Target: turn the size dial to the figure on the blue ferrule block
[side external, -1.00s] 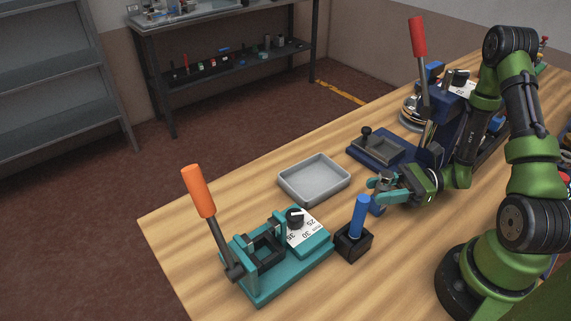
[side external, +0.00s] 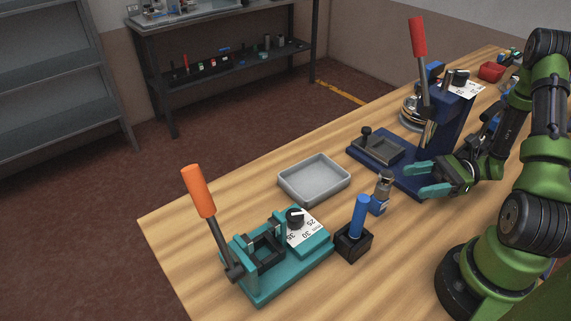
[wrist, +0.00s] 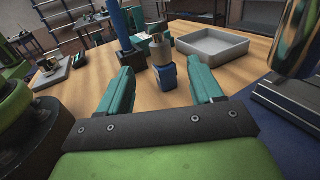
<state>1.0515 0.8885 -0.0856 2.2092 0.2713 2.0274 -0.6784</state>
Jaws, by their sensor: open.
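The blue ferrule block (side external: 377,207), with a grey metal ferrule (side external: 384,184) on top, stands upright on the bench; no figure is legible on it. My gripper (side external: 423,179) is open and empty, a little to its right. In the wrist view the blue block (wrist: 167,78) stands ahead, between and beyond the open fingers (wrist: 160,70). The teal press (side external: 285,267) at the front left carries a black dial knob (side external: 295,215) on a white plate (side external: 305,229) marked 25, 30 and 35. The knob's exact pointing is too small to tell.
A blue rod in a black base (side external: 353,242) stands between the teal press and the block. A grey tray (side external: 314,180) lies behind. A navy press (side external: 446,125) with a red-handled lever and another dial (side external: 459,78) stands near my gripper. An orange lever (side external: 198,190) rises at left.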

